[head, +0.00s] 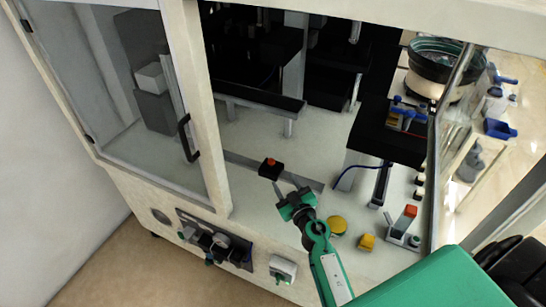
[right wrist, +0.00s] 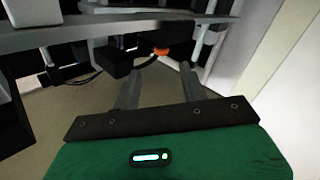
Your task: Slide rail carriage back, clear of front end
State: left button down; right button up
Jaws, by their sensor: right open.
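The rail carriage, a small black block with a red-orange knob (head: 270,166), sits on the long grey rail (head: 304,182) across the machine's floor. My right gripper (head: 289,190) is just in front of it, to its lower right in the head view. In the right wrist view, my right gripper (right wrist: 158,88) has its two grey fingers spread with nothing between them. An orange knob (right wrist: 160,50) shows beyond the fingertips, slightly above the gap, and looks apart from them. Which rail end counts as front is not clear. My left gripper is not in view.
A glass door with a black handle (head: 188,138) stands at the left. Yellow parts (head: 337,225) and a red-topped block (head: 408,214) lie right of my right gripper. A bowl feeder (head: 436,62) is at the upper right. Open floor lies behind the rail.

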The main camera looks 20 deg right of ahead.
aim_at(273, 163)
jog(key=w+y, duration=0.1)
jog(key=w, duration=0.2)
jog(key=w+m, duration=0.1)
jog(key=w, duration=0.3)
jog(key=w+m+y, duration=0.1)
jog(key=w, duration=0.2)
jog(key=shift+w+r+y, duration=0.25)
jog(key=shift+w+y, duration=0.05)
dwell(0.4)
grip_shut()
